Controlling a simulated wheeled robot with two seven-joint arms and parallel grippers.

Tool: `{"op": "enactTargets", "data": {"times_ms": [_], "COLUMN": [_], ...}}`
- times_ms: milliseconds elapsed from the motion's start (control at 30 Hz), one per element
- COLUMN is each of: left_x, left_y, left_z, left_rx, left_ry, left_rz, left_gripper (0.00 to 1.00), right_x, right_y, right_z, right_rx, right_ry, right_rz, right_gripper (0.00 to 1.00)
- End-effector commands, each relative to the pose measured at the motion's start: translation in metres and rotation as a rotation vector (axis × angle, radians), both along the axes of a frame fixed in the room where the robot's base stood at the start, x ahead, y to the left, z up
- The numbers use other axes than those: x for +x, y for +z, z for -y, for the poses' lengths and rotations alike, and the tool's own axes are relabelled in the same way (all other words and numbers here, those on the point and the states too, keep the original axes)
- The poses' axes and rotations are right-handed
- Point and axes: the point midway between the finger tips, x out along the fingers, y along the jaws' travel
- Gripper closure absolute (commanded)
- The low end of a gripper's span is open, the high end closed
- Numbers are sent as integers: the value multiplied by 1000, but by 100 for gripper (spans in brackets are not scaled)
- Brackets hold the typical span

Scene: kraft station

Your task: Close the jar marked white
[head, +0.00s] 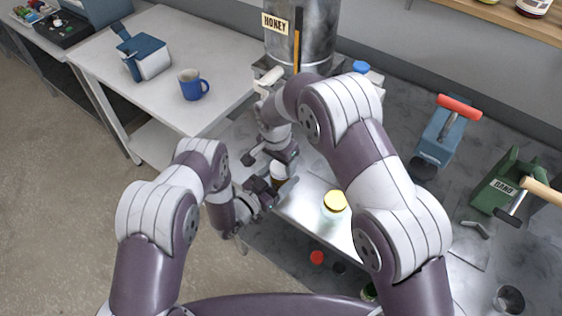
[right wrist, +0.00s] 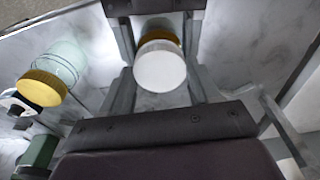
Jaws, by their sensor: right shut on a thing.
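The white lid (right wrist: 160,70) is between the fingers of my right gripper (right wrist: 162,85), which is shut on it. Just beyond it in the right wrist view is a clear jar (right wrist: 158,28) with an amber band. The lid overlaps the jar, so I cannot tell whether it is seated or hovering. In the head view the jar (head: 279,172) is small and partly covered by my grippers. My left gripper (head: 274,188) is low at the jar, with a finger on either side; whether they press on it is unclear. No white marking is readable.
A second jar with a gold lid (head: 335,201) stands to the right. A red lid (head: 317,257) and a dark lid (head: 339,268) lie nearer me. The steel honey tank (head: 302,35) stands behind. A blue mug (head: 193,85) is on the left table (head: 225,45).

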Motion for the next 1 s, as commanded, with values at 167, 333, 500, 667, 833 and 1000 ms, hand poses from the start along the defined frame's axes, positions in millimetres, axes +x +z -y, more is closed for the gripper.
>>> {"op": "enactTargets", "data": {"times_ms": [167, 333, 500, 667, 833, 1000], "left_x": [0, 0, 0, 0, 0, 0], "left_y": [0, 0, -1, -1, -1, -1], "left_z": [0, 0, 0, 0, 0, 0], "left_rx": [1, 1, 2, 1, 1, 1], "left_ry": [1, 1, 1, 1, 1, 0], "left_rz": [-1, -1, -2, -3, -3, -3], "left_gripper": [100, 100, 100, 100, 100, 100], "right_x": [3, 5, 5, 5, 5, 5], "right_y": [0, 0, 0, 0, 0, 0], "right_z": [-2, -1, -1, -1, -1, -1], "right_rx": [0, -2, 0, 1, 2, 2], "right_ry": [-762, -1463, -1710, -1747, -1745, -1743], "right_rz": [1, -1, -1, 0, 1, 1], "right_gripper": [71, 71, 71, 71, 71, 13]}}
